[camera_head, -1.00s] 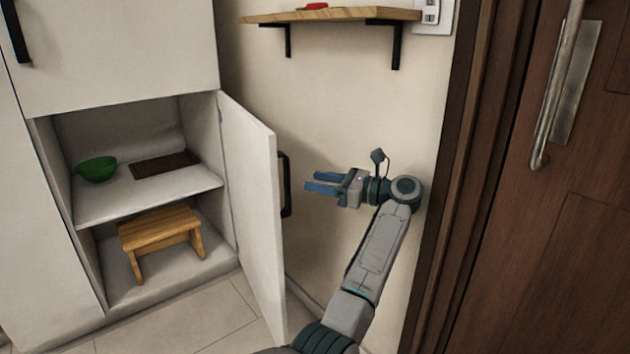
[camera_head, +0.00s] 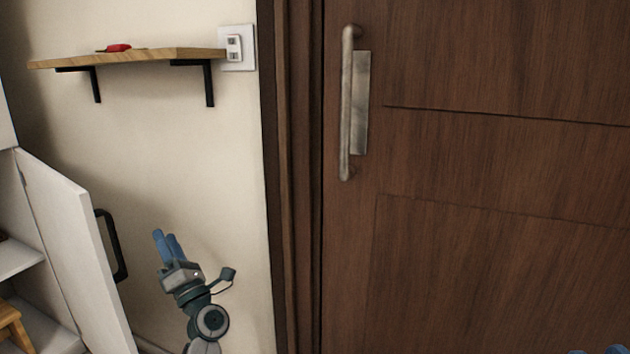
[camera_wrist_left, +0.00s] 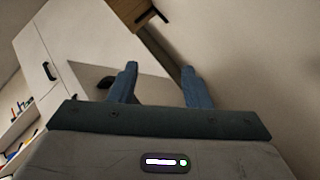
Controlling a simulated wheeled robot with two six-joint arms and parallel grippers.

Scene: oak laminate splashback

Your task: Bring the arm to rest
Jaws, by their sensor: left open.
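My left gripper (camera_head: 167,238) is at the lower left of the head view, in front of the cream wall. Its two blue fingers point up and a little left. In the left wrist view the fingers (camera_wrist_left: 159,74) stand apart with nothing between them. The gripper is to the right of the open cabinet door and touches nothing that I can see. Blue tips at the bottom right corner of the head view look like my right gripper (camera_head: 603,350); the rest of it is cut off.
The white cabinet door (camera_head: 75,245) stands open with a black handle (camera_head: 112,245) near my left gripper. A wooden shelf (camera_head: 150,58) with a red item (camera_head: 118,47) is above. A light switch (camera_head: 236,47) and a brown door (camera_head: 480,180) with a metal handle (camera_head: 348,105) are to the right.

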